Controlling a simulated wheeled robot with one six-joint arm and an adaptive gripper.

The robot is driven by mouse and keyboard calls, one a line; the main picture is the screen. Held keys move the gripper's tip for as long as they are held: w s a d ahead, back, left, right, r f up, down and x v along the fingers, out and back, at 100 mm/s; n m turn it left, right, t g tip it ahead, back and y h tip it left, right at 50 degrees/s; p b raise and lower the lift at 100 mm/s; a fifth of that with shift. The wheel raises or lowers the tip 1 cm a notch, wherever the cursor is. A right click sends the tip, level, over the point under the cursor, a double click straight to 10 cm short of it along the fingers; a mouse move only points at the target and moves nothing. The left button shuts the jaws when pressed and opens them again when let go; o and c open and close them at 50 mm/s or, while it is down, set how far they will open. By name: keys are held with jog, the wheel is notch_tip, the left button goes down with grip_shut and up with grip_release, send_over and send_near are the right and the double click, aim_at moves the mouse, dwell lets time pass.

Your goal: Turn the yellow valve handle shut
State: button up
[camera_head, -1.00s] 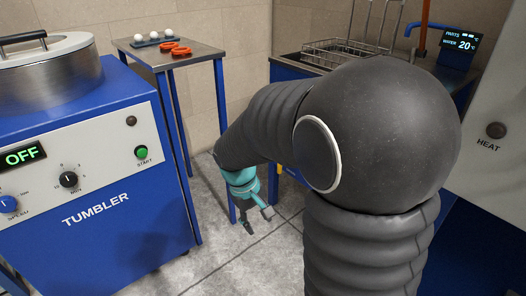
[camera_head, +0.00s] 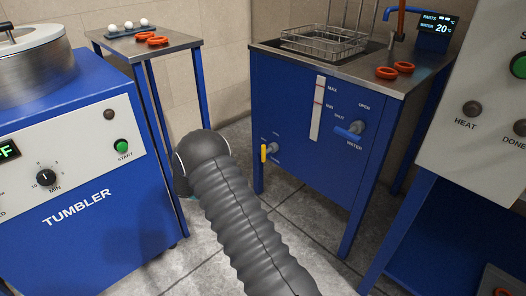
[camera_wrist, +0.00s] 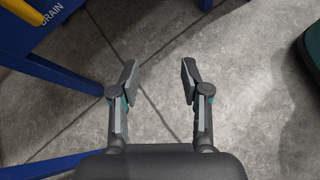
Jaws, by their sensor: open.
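The yellow valve handle (camera_head: 264,152) is low on the left of the blue tank's front (camera_head: 290,120), upright in the head view. In the wrist view a yellow bar (camera_wrist: 20,11) is cut off at the top left, beside the word DRAIN on a blue panel. My gripper (camera_wrist: 160,78) is open and empty, its fingers spread over bare grey floor. The yellow bar lies above and to the left of it, clear of the fingers. In the head view my arm hides nearly all of the gripper.
A blue water handle (camera_head: 349,132) is higher on the tank's right. A wire basket (camera_head: 323,42) and orange rings (camera_head: 387,72) are on top. The tumbler (camera_head: 85,160) and a steel side table (camera_head: 180,50) are left. Blue frame bars (camera_wrist: 60,75) border the wrist view's left side.

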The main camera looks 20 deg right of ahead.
jog(key=w+d+f+n+t+h, duration=0.1)
jog(key=w+n+t+h, duration=0.15)
jog(key=w, duration=0.35)
jog(key=n+t+h, duration=0.2)
jog(key=n+h, duration=0.2)
send_near(262, 151)
jog(key=shift+y, duration=0.25)
jog(key=d, duration=0.3)
jog(key=w+d, duration=0.1)
jog(key=d, duration=0.3)
jog(key=w+d, duration=0.1)
jog(key=d, duration=0.2)
jog(key=shift+d+r+p, duration=0.25)
jog(key=shift+d+p, duration=0.1)
jog(key=shift+p, duration=0.05)
grip_shut()
